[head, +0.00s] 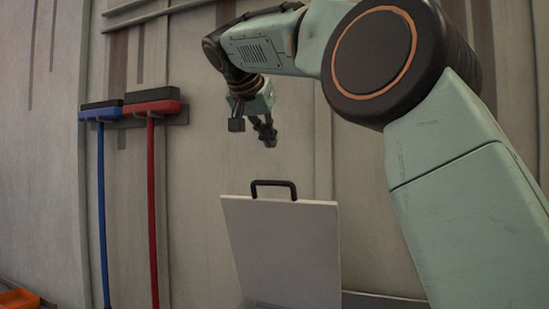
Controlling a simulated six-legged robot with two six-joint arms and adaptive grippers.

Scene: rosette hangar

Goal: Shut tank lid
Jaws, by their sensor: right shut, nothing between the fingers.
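The tank lid (285,250) is a pale grey flat panel standing raised, close to upright and slightly tilted. A black handle (273,184) sits at its top edge. The tank below it is outside the picture. My right gripper (254,132) hangs from the arm above the handle, a little to its left in the picture, and points down. It is shut and empty, apart from the handle. How far it is from the lid in depth is hard to tell. My left gripper is not in view.
A blue broom (101,200) and a red broom (152,200) hang on the wall (200,220) at left. An orange bin (18,298) shows at the lower left corner. Pipes (155,14) run along the wall at the top. The space between brooms and lid looks clear.

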